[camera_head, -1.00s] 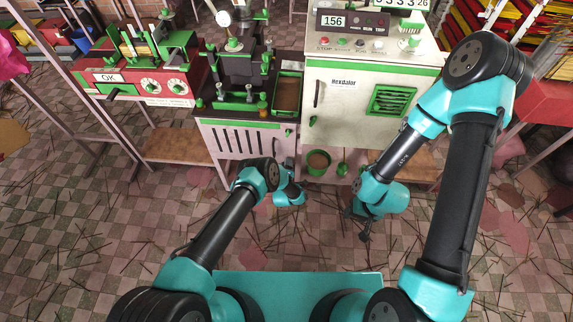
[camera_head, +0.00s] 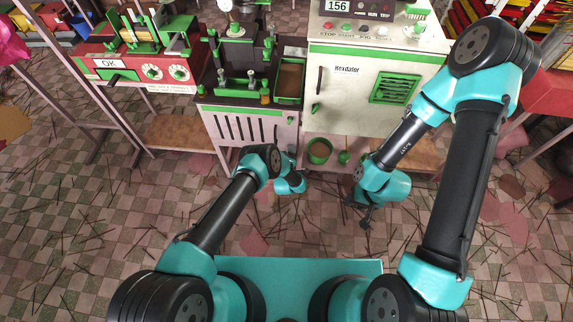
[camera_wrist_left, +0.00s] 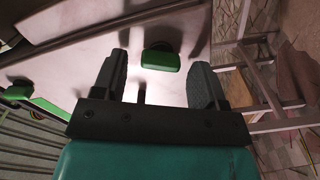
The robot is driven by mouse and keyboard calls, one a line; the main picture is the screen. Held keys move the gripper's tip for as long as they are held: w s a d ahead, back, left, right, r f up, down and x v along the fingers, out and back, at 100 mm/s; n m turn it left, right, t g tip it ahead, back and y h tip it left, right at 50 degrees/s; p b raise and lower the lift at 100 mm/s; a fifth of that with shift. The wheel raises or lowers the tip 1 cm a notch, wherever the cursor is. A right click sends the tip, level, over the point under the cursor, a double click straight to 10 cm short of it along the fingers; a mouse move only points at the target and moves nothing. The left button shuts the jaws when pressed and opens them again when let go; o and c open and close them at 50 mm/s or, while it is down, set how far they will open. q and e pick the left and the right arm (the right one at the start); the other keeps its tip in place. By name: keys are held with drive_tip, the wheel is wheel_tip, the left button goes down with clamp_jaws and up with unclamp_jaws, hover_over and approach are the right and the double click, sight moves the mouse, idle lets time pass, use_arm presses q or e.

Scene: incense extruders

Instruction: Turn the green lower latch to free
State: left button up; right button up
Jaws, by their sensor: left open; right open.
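The green lower latch (camera_head: 315,108) sits low on the left side of the white cabinet door (camera_head: 345,98), below a dark handle. In the left wrist view a green block-shaped knob (camera_wrist_left: 161,61), which appears to be this latch, stands on a pale panel between my fingers, apart from both. My left gripper (camera_wrist_left: 160,75) is open with one finger on each side of it. In the head view its fingers are mostly hidden behind my left wrist, in front of the machine bench. My right gripper (camera_head: 364,214) is open and empty above the floor, in front of the cabinet's right half.
A green pot (camera_head: 320,151) stands on the low shelf under the cabinet. A machine with a green-rimmed tray (camera_head: 289,82) stands left of the cabinet. Another green knob (camera_wrist_left: 18,94) is at the left of the wrist view. The floor ahead has scattered sticks.

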use_arm(q)
drive_tip(key=s+a, duration=0.1)
drive_tip(key=s, duration=1.6)
drive_tip(key=shift+a, duration=0.2)
drive_tip(key=w+a+r+m+g+h, duration=0.1)
drive_tip(key=a+r+m+g, duration=0.4)
drive_tip(key=a+r+g, duration=0.5)
drive_tip(key=s+a+r+m+g, duration=0.2)
drive_tip(key=s+a+r+g, duration=0.1)
drive_tip(key=s+a+r, duration=0.2)
drive_tip(key=s+a+r+m+g+h, duration=0.1)
drive_tip(key=s+a+r+m+g, duration=0.2)
drive_tip(key=s+r, duration=0.5)
drive_tip(key=s+a+g, duration=0.1)
drive_tip(key=s+a, duration=0.1)
drive_tip(key=s, duration=0.4)
drive_tip(key=shift+a+r, duration=0.15)
drive_tip(key=shift+r, duration=0.2)
